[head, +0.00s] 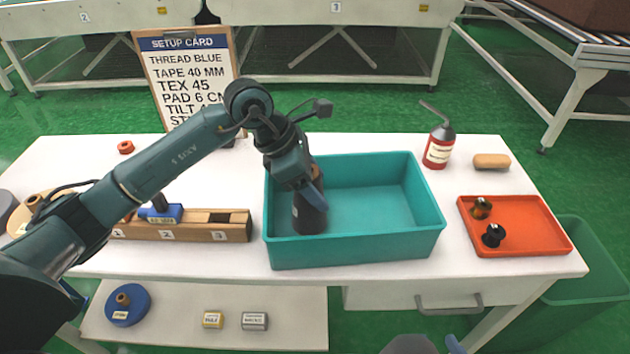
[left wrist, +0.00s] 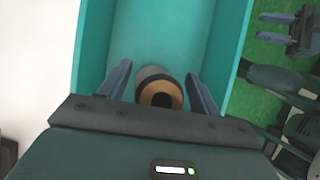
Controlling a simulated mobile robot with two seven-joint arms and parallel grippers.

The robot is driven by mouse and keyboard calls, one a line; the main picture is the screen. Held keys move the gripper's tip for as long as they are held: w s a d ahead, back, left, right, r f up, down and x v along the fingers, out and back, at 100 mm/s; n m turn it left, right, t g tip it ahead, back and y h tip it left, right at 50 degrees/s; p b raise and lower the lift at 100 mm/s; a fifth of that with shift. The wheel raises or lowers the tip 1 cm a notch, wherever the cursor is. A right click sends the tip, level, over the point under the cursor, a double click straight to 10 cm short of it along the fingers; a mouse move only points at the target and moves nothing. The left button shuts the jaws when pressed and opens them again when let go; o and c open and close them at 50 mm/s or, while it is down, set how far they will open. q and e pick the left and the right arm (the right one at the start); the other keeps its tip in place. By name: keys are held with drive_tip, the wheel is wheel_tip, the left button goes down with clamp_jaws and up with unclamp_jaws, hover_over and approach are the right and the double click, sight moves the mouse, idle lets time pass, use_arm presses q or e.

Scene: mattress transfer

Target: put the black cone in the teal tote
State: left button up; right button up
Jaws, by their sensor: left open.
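The black cone (head: 309,212), with a tan core end, stands about upright inside the teal tote (head: 355,250), near its left wall. It also shows in the left wrist view (left wrist: 155,78). My left gripper (head: 312,190) is over the tote's left part, pointing down. Its fingers are spread on both sides of the cone, with a gap visible at each side in the left wrist view. My right gripper (left wrist: 275,28) shows at the top right of the left wrist view, empty and outside the tote, its two fingers apart.
An orange tray (head: 540,246) with two small spools is right of the tote. A wooden numbered rack (head: 200,234) is left of the tote. A setup card (head: 187,75) stands at the back.

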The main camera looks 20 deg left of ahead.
use_arm(q)
drive_tip(key=v, duration=1.2)
drive_tip(key=shift+r, duration=0.1)
